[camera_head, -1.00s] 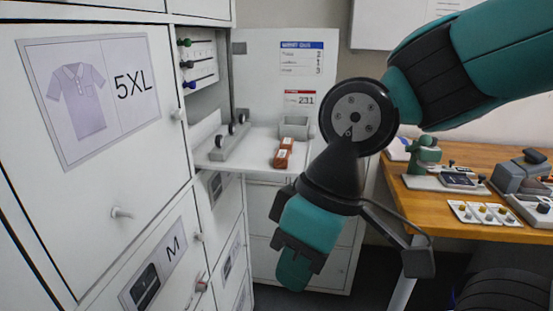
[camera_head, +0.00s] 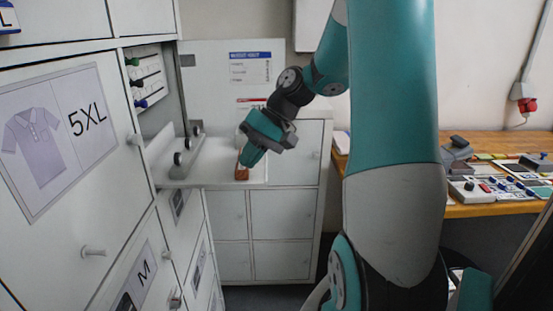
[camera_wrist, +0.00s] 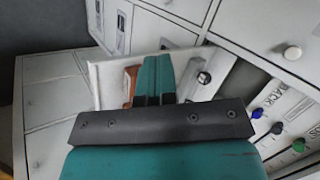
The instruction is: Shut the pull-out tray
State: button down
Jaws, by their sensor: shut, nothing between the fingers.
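The pull-out tray (camera_head: 218,172) is a white shelf sticking out to the right from the tall white cabinet in the head view; it also shows in the wrist view (camera_wrist: 103,86). My gripper (camera_head: 247,162) is shut and empty, pointing down at the tray's outer right part. In the wrist view, the shut fingers (camera_wrist: 155,70) appear over the tray. Whether they touch it I cannot tell. An orange-brown block (camera_head: 241,173) on the tray is partly hidden by my gripper. A grey bar with black knobs (camera_head: 187,152) stands further left on the tray.
The 5XL door (camera_head: 70,140) and the M drawer front (camera_head: 145,265), both with knobs, stand left. Coloured pegs (camera_head: 138,85) sit in the open bay above the tray. A low white cabinet (camera_head: 280,215) is behind. A wooden workbench (camera_head: 485,209) with fixtures stands right.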

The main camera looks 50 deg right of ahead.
jog(key=s+d+f+m+t+p, duration=0.1)
jog(key=s+d+m+t, duration=0.2)
jog(key=d, duration=0.6)
jog(key=s+d+m+p, duration=0.1)
jog(key=s+d+m, duration=0.3)
jog(key=d, duration=0.5)
jog(key=w+a+f+n+p, duration=0.1)
jog(key=w+a+f+p, duration=0.3)
jog(key=w+a+f, duration=0.2)
jog(key=shift+w+a+f+n+h, duration=0.35)
jog(key=shift+w+a, duration=0.4)
jog(key=shift+w, duration=0.2)
